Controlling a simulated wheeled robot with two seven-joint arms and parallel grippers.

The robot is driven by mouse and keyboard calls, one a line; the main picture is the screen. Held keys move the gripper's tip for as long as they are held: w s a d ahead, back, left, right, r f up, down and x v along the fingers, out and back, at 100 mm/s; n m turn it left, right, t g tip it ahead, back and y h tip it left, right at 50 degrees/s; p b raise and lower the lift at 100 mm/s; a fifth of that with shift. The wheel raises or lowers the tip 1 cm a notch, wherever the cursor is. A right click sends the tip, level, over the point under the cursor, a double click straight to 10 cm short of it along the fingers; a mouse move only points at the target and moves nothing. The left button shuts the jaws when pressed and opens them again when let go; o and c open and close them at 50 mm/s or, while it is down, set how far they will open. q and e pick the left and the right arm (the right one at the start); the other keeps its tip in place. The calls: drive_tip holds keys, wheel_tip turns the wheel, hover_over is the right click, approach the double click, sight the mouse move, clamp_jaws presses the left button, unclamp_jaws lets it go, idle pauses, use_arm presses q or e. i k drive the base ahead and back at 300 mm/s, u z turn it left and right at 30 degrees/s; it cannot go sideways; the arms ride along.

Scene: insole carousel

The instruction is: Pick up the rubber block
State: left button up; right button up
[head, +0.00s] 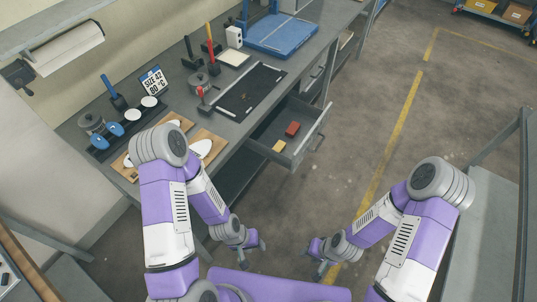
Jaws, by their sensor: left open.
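A small red-brown block (292,129) lies in the open drawer (318,132) under the workbench. A smaller tan block (279,146) lies near it, towards the drawer's front left. I cannot tell from the picture which one is rubber. My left gripper (255,246) is open and empty, low over the floor and below the drawer in the picture. My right gripper (315,258) is to the right of it, at a similar height, with no object visible in it. Its jaws are too small to judge. Both grippers are apart from the blocks.
The workbench (232,75) carries a dark mat, a blue platform (278,35), tools, tins and wooden boards with white insoles (200,149). The drawer's front and side walls stand around the blocks. Open floor (355,130) lies right of the drawer. A grey surface (490,225) stands at far right.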

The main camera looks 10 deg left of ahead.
sight(280, 146)
drive_tip(key=u, duration=0.35)
drive_tip(key=i, duration=0.55)
drive_tip(key=z, duration=1)
drive_tip(key=i, duration=0.5)
